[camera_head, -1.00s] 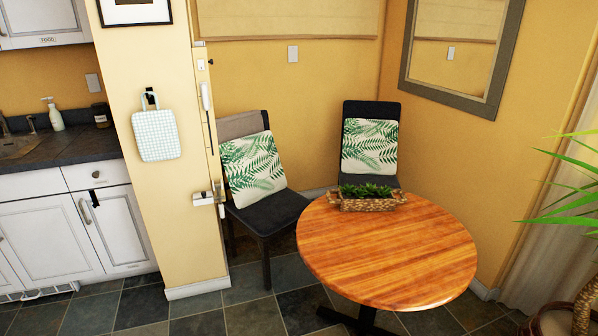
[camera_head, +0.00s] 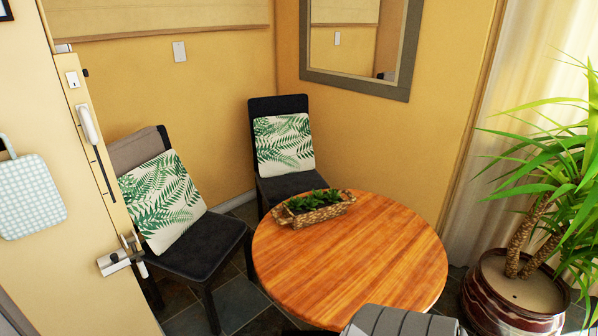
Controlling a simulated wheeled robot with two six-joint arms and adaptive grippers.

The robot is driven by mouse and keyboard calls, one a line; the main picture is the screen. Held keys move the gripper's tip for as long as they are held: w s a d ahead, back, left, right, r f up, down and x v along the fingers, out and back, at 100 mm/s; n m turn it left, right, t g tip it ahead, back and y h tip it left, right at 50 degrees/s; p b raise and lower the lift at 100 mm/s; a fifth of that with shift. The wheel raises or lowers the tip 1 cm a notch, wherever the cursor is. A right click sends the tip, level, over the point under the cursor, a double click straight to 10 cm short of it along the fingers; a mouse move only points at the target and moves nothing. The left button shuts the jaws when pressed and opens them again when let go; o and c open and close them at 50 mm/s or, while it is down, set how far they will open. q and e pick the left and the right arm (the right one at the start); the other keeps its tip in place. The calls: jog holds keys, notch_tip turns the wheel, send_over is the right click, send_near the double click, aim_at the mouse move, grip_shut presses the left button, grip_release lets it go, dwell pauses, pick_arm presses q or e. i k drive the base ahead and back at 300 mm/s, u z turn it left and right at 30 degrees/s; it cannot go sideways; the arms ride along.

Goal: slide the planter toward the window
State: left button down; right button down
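A woven basket planter (camera_head: 314,210) with low green plants stands on the round wooden table (camera_head: 350,270), near its far left edge. A large glossy dark red pot (camera_head: 513,298) with a tall spiky-leaved plant (camera_head: 560,170) stands on the floor right of the table. I cannot tell which of the two is meant by the planter. Pale, brightly lit curtains (camera_head: 500,110) hang at the right, behind the tall plant; no window pane is clearly seen. Neither of my grippers is in view.
Two dark chairs with leaf-print cushions (camera_head: 283,144) (camera_head: 162,200) stand behind and left of the table. A grey ribbed object (camera_head: 395,322), cut off by the frame, is at the table's near edge. The tabletop right of the basket is clear.

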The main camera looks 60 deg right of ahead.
aim_at(300, 212)
jog(key=z, duration=0.55)
jog(key=i, duration=1)
jog(key=z, duration=0.75)
